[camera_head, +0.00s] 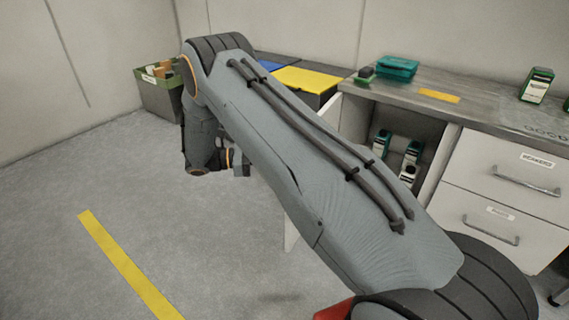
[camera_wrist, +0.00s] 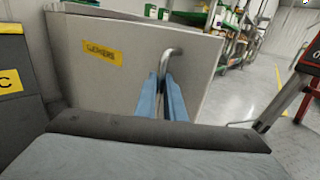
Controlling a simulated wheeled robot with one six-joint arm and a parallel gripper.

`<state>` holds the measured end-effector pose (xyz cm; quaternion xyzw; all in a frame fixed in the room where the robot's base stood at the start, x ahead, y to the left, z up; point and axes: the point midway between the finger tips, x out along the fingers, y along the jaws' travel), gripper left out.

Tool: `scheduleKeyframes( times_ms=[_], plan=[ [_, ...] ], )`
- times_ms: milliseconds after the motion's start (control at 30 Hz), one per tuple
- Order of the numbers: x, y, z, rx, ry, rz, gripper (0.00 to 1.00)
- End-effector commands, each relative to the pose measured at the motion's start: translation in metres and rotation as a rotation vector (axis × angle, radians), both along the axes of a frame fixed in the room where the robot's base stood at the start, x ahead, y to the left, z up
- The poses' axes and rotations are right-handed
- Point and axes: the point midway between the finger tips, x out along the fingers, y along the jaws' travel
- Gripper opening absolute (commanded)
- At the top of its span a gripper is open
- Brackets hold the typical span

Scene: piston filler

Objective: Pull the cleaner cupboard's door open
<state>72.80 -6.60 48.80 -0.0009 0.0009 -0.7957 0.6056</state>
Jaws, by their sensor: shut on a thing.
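The cleaner cupboard's door (camera_wrist: 105,85) is a pale panel with a yellow label (camera_wrist: 103,52) in the wrist view. Its curved metal handle (camera_wrist: 172,52) is at the door's right side. My gripper (camera_wrist: 163,85) has its two blue fingers at the handle and is shut on it. In the head view the door stands open, swung out from the cupboard. My arm covers most of it, and a pale lower part (camera_head: 291,236) shows beneath the arm. Bottles (camera_head: 411,153) show inside the open cupboard. The fingertips are hidden in the head view.
A grey worktop (camera_head: 470,112) holds a teal case (camera_head: 397,67) and a green-labelled bottle (camera_head: 536,85). Drawers (camera_head: 510,175) are right of the cupboard. A green crate (camera_head: 160,95) stands at the back left. The floor (camera_head: 150,190) at left is clear, with a yellow stripe (camera_head: 125,265).

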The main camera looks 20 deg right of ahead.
Motion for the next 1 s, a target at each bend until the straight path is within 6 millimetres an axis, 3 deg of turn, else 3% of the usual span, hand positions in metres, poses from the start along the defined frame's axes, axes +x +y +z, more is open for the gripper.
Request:
scheduleKeyframes(
  times_ms=[633,667,700,1000],
  plan=[
    [0.0105,-0.0057,0.0009,0.000,-0.004,-0.054,0.00],
    [0.0104,-0.0058,0.0008,0.001,-0.004,-0.054,0.14],
    [0.0104,-0.0057,0.0007,0.001,-0.004,-0.054,0.17],
    [0.0097,0.0012,0.0004,-0.001,-0.002,-0.048,0.17]
  ],
)
